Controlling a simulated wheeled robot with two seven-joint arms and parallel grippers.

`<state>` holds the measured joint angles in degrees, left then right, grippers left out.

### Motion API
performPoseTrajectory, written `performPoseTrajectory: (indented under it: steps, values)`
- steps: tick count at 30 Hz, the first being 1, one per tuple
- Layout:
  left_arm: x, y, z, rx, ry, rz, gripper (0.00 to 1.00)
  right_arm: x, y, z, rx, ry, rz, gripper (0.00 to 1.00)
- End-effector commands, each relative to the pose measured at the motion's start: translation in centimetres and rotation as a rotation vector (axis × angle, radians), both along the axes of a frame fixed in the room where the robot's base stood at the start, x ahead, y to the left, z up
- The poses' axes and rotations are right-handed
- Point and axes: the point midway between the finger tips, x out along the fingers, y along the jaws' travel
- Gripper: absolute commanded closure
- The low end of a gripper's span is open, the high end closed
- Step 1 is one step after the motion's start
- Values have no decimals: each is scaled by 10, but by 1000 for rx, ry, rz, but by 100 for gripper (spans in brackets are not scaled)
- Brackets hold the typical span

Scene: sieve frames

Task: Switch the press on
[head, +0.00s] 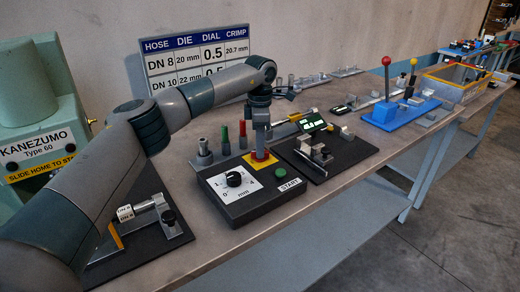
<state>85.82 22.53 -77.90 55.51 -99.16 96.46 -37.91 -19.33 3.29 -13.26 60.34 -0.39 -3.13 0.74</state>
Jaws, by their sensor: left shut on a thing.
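The press (38,120), a pale green machine marked KANEZUMO Type 60, stands at the far left, partly behind my left arm. A dark control box (245,207) sits on the bench in the middle. On its top are a black dial knob (234,179) on a white scale, a green START button (281,173) and a yellow plate (259,167). My left gripper (260,154) points straight down over the yellow plate and is shut on the switch there. The gripper hides most of this switch, so its position cannot be read. My right gripper is out of view.
A hose, die, dial and crimp chart (183,62) stands behind. Coloured pins (226,139) stand behind the box. A black gauge stand (325,152) is close on its right. A hose fixture (145,210) lies left. A blue lever base (398,115) stands farther right.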

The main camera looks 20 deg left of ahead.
Motion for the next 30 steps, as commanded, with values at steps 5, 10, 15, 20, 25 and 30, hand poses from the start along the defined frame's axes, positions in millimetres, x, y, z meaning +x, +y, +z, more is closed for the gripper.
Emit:
performPoseTrajectory:
  steps: [5,10,15,20,25,30]
  values:
    - [1,0,1,0,-3,-167,100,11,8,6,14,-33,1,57]
    - [1,0,1,1,-4,-328,100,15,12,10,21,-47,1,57]
    - [1,0,1,0,-3,-490,100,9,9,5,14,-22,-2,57]
    - [1,0,1,0,-4,-641,100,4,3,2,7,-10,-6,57]
    - [1,0,2,0,-4,-790,100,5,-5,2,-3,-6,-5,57]
    - [1,0,2,-1,-4,-908,100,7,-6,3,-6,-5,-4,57]
